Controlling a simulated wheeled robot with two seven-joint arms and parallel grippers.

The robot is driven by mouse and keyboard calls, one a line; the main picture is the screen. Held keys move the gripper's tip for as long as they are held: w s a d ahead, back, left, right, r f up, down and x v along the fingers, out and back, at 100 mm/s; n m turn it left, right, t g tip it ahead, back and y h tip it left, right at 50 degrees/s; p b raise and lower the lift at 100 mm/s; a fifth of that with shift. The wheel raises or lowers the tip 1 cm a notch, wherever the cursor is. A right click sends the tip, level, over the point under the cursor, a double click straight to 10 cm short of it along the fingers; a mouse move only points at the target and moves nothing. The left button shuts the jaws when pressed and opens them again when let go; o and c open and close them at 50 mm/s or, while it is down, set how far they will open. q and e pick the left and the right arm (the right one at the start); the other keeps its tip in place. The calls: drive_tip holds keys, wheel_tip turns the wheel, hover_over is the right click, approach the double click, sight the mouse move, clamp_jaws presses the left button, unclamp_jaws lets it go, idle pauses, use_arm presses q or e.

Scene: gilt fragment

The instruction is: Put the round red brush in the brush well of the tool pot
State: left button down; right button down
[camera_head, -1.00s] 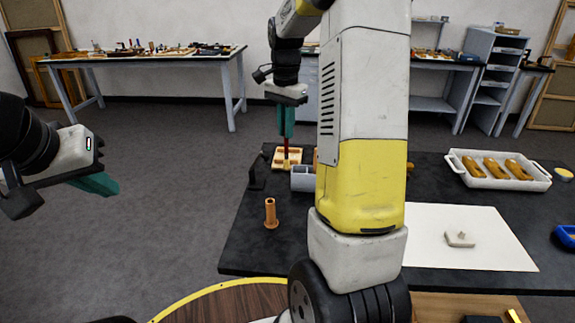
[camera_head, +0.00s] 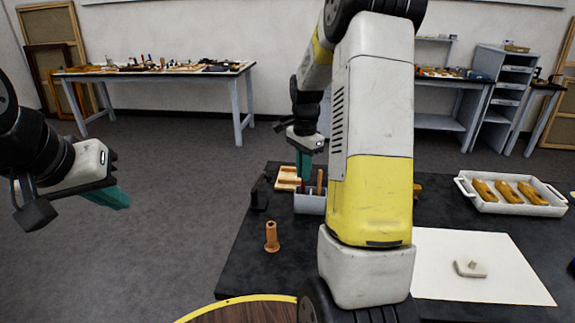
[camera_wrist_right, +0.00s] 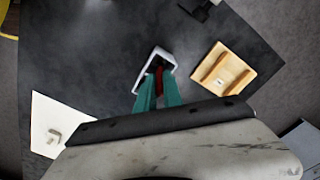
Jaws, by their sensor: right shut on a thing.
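The round red brush (camera_wrist_right: 158,78) is held upright between the teal fingers of my right gripper (camera_head: 304,165). In the head view, the red brush (camera_head: 302,186) shows just below the fingertips, at the tool pot. The grey tool pot (camera_head: 308,204) stands on the black table, partly hidden by my right arm. A brown stick stands in it. In the wrist view, the pot's pale rim (camera_wrist_right: 142,78) surrounds the brush's place. The brush's lower end is hidden, so I cannot tell how deep it sits. My left gripper (camera_head: 112,197) hangs empty left of the table; its finger gap is unclear.
A pale wooden rack (camera_head: 286,178) lies behind the pot. A brown turned wooden piece (camera_head: 271,238) stands in front. A dark stand (camera_head: 260,192) is left of the pot. On the right are a white sheet (camera_head: 440,250) with a small grey piece and a white tray (camera_head: 462,186).

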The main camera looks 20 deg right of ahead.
drive_tip(key=c, duration=1.5)
unclamp_jaws()
wheel_tip(320, 180, up, 12)
drive_tip(key=s+a+r+n+t, duration=0.1)
drive_tip(key=s+a+n+t, duration=0.1)
drive_tip(key=s+a+n, duration=0.2)
drive_tip(key=s+a+r+n+t+y, duration=0.1)
drive_tip(key=s+a+n, duration=0.3)
drive_tip(key=s, duration=0.7)
drive_tip(key=s+a+r+n+t+y, duration=0.1)
drive_tip(key=s+a+r+n+t, duration=0.1)
drive_tip(key=s+n, duration=0.4)
drive_tip(key=shift+s+a+r+n+t, duration=0.2)
drive_tip(key=shift+s+a+t, duration=0.1)
drive_tip(key=shift+s+a, duration=0.3)
drive_tip(key=shift+s+a+r+n+t, duration=0.1)
drive_tip(key=shift+s+a+n+t, duration=0.2)
drive_tip(key=shift+a, duration=0.45)
drive_tip(key=shift+s, duration=0.1)
